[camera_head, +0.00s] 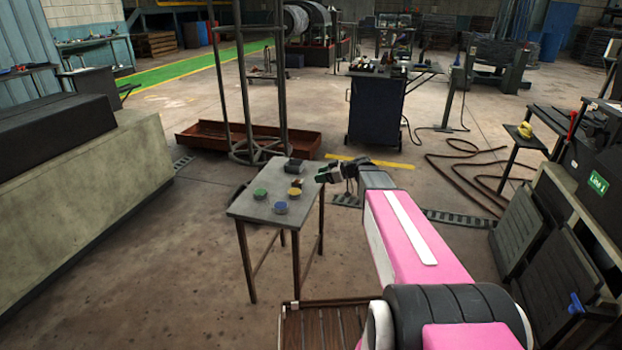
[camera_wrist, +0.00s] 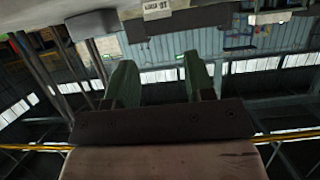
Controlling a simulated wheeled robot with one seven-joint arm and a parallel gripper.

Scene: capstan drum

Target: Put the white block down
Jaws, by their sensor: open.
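I cannot make out a white block in either view. My gripper (camera_head: 330,173) is over the right edge of a small grey table (camera_head: 248,208), at its far end. In the wrist view its two green fingers (camera_wrist: 162,82) stand apart with nothing visible between them. On the table are a dark block (camera_head: 293,166), a small yellow piece (camera_head: 297,182), a small brownish piece (camera_head: 294,192), a green round piece (camera_head: 261,193) and a blue round piece (camera_head: 280,207).
A metal frame stand (camera_head: 247,90) and a rust-red tray (camera_head: 200,138) stand behind the table. A dark cabinet (camera_head: 376,108) is farther back. A concrete block (camera_head: 90,185) fills the left. Hoses (camera_head: 470,170) lie on the floor at right. The table's front part has bare room.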

